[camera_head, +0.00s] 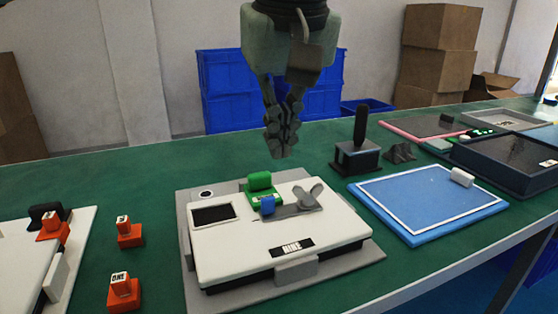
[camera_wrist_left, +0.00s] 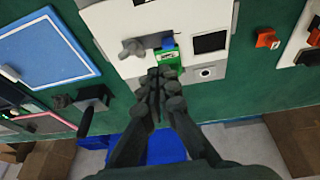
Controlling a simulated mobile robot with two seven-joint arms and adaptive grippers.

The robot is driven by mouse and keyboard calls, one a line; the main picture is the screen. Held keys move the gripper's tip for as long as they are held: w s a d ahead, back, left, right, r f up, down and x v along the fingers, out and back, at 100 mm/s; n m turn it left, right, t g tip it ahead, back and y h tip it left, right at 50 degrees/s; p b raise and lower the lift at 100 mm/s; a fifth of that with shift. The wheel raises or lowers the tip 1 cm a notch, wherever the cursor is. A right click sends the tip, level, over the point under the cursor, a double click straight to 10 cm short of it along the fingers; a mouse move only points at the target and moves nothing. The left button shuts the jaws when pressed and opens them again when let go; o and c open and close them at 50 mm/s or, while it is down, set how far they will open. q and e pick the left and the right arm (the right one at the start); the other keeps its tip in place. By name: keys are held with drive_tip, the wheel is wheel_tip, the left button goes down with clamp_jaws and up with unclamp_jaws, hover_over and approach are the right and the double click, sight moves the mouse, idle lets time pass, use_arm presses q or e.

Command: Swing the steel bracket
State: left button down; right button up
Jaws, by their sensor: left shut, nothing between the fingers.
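The steel bracket (camera_head: 293,208) is a flat grey plate with a two-winged upright end. It lies on the white top of the machine (camera_head: 225,252), to the right of a small blue block (camera_head: 267,205) and a green part (camera_head: 260,184). In the left wrist view the bracket (camera_wrist_left: 133,47) shows left of the green part (camera_wrist_left: 168,57). My left gripper (camera_head: 282,152) points down, shut and empty, above and behind the machine, apart from the bracket. In the left wrist view its fingers (camera_wrist_left: 157,76) partly cover the green part. My right gripper is out of view.
A black upright handle on a block (camera_head: 357,155) stands behind the machine's right side. A blue framed board (camera_head: 428,203) lies to the right. Orange stamps (camera_head: 123,291) stand to the left. Green table is bare between the stamps and the machine. Blue crates (camera_head: 228,95) stand behind the table.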

use_arm(q)
drive_tip(key=shift+y, duration=0.3)
drive_tip(key=x, duration=0.3)
drive_tip(key=a+x, duration=0.1)
drive_tip(key=x, duration=0.5)
drive_tip(key=shift+w+a+f, duration=0.15)
drive_tip(key=shift+w, duration=0.1)
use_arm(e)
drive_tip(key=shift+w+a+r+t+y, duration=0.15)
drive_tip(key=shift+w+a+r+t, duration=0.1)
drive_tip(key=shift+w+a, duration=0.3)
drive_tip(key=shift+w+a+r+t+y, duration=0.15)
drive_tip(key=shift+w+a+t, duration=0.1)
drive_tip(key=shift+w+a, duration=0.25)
use_arm(q)
drive_tip(key=shift+b, duration=0.3)
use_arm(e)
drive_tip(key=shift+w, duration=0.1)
